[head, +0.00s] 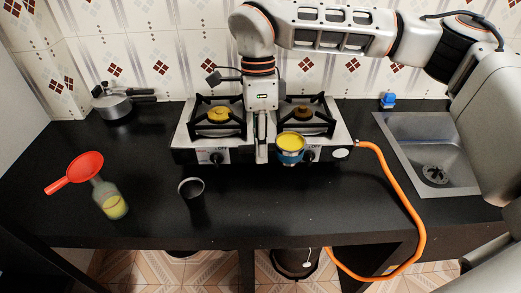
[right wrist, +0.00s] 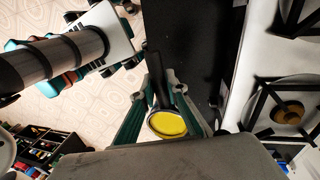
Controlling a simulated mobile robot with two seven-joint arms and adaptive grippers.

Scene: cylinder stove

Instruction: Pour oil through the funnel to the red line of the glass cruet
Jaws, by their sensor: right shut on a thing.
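The glass cruet (head: 110,205) stands upright on the black counter at the left of the head view, with yellow oil in its lower part. The red line is too small to tell from the oil's edge. My right gripper (head: 289,157) is shut on a cup of yellow oil (head: 291,142), held in front of the stove, well to the right of the cruet. The oil also shows between the fingers in the right wrist view (right wrist: 170,124). My left gripper is not in view.
An empty dark cup (head: 191,190) stands between cruet and stove. The two-burner stove (head: 190,153) is behind the held cup. A pot (head: 112,106) stands at the back left. A sink (head: 425,150) and orange hose (head: 410,215) are at the right. The front middle counter is clear.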

